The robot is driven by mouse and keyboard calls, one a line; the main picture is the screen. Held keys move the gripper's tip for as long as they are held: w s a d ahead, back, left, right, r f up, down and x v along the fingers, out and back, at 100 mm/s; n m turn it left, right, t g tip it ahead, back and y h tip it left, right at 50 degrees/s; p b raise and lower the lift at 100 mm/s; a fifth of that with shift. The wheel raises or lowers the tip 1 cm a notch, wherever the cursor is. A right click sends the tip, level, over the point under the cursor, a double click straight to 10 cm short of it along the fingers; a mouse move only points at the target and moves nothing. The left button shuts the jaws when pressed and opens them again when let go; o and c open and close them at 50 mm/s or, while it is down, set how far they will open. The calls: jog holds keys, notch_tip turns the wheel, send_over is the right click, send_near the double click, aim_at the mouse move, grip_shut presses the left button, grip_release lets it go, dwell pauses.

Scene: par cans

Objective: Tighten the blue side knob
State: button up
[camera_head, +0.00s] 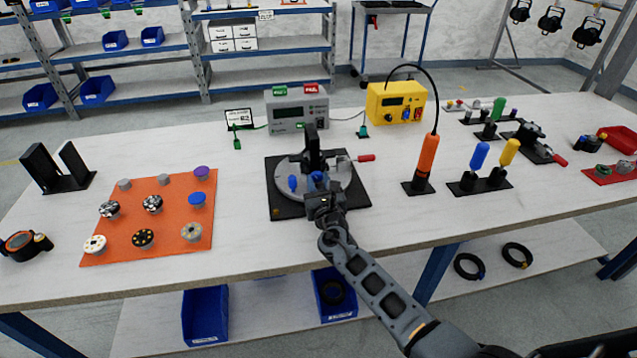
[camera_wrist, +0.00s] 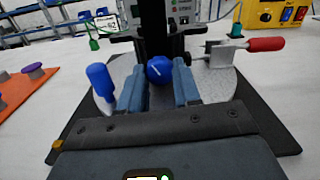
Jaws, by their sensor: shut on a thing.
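The blue side knob (camera_wrist: 159,70) is round with a pale line on its face. It sits low on the front of a black upright fixture (camera_wrist: 157,25), which stands on a grey round plate (camera_wrist: 221,82) over a black base. The knob also shows in the head view (camera_head: 317,177), just beyond my gripper (camera_head: 319,190). In the wrist view my gripper (camera_wrist: 159,75) has one blue-grey finger on each side of the knob and is shut on it. The fingertips partly cover the knob's sides.
A blue upright handle (camera_wrist: 101,80) stands close left of my fingers. A red-handled clamp (camera_wrist: 262,44) is at the right of the plate. Behind are a grey meter box (camera_head: 297,110) and a yellow unit (camera_head: 396,102). An orange mat (camera_head: 165,215) with several knobs lies left.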

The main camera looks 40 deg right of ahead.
jog(key=shift+f, duration=0.1)
jog(key=m+b, duration=0.2)
jog(key=shift+m, duration=0.4)
jog(key=shift+m+b, duration=1.05)
jog(key=shift+m, duration=0.75)
jog(key=o, duration=1.1)
jog(key=shift+c, duration=0.2)
jog(key=shift+s, duration=0.1)
